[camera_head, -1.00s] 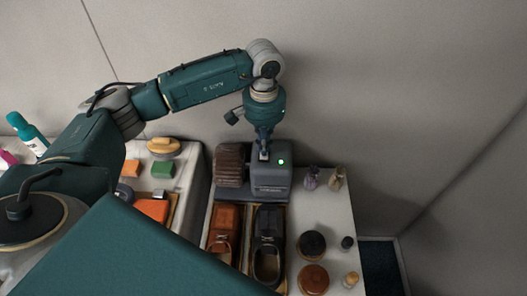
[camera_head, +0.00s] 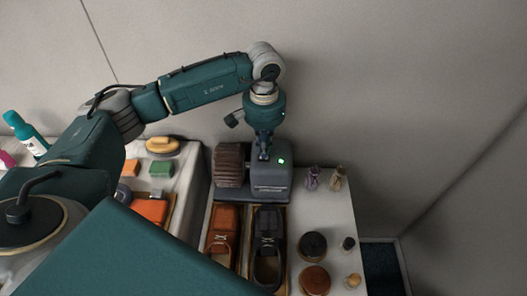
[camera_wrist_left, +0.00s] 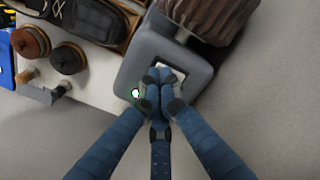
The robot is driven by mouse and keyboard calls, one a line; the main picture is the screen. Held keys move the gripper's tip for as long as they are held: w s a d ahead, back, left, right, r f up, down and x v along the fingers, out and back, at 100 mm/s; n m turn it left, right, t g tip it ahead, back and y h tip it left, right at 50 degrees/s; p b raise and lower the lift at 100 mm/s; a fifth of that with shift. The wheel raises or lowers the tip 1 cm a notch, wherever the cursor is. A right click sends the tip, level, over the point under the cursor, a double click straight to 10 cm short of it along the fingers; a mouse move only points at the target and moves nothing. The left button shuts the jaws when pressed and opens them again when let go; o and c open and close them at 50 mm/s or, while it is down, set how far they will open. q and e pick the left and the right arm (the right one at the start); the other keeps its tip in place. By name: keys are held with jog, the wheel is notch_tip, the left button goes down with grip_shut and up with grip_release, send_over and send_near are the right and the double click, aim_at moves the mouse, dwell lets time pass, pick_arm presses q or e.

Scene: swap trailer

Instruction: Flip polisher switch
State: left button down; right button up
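The polisher (camera_head: 270,182) is a grey box with a brown brush roll (camera_head: 229,165) on its left side. A green light (camera_head: 281,161) is lit on its top. My left gripper (camera_head: 264,156) points down at the polisher's top from above. In the left wrist view the polisher (camera_wrist_left: 146,50) lies under the fingers, with the brush (camera_wrist_left: 205,18) beyond. The gripper's fingertips (camera_wrist_left: 164,78) are together over a small pale switch plate (camera_wrist_left: 178,70), at or very close to it. The fingers hide most of the switch, so its position cannot be told. My right gripper is not in view.
Brown shoes (camera_head: 222,235) and black shoes (camera_head: 268,247) lie in front of the polisher. Round tins (camera_head: 313,245) and small bottles (camera_head: 312,178) stand to the right. Another table at the left holds a brush (camera_head: 162,146) and coloured blocks. The wall is close behind.

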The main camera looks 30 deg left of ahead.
pick_arm(q)
jog(key=shift+s+f+b, duration=0.1)
jog(key=shift+f+b, duration=0.2)
jog(key=shift+f, duration=0.05)
jog(key=shift+r+p, duration=0.4)
jog(key=shift+r, duration=0.35)
jog(key=shift+r+p, duration=1)
jog(key=shift+r, duration=1.75)
